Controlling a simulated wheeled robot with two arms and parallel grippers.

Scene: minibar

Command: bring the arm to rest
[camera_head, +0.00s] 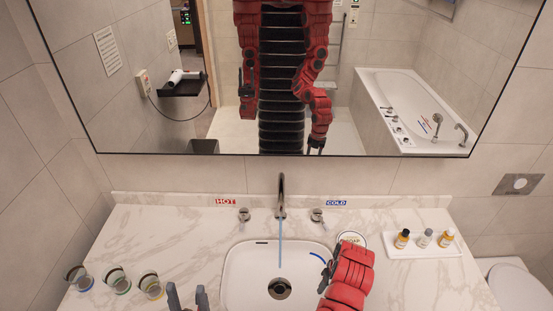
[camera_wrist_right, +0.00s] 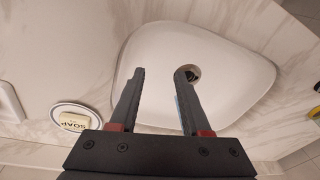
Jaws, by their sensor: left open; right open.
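My left gripper (camera_head: 187,297) shows at the bottom edge of the head view, its two grey fingers apart and nothing seen between them. My right arm (camera_head: 350,275) reaches over the right side of the sink; its gripper is mostly hidden in the head view. In the right wrist view my right gripper (camera_wrist_right: 162,72) is open, with its fingers over the white sink (camera_wrist_right: 150,50) and nothing held between them. The right finger partly covers the drain.
The faucet (camera_head: 281,190) runs a thin blue stream into the sink (camera_head: 240,270). Several glasses (camera_head: 118,280) stand at left. A soap dish (camera_wrist_right: 78,118) lies beside the sink, partly behind my arm. A tray (camera_head: 400,252) with small bottles is at right. A mirror (camera_head: 225,70) hangs behind.

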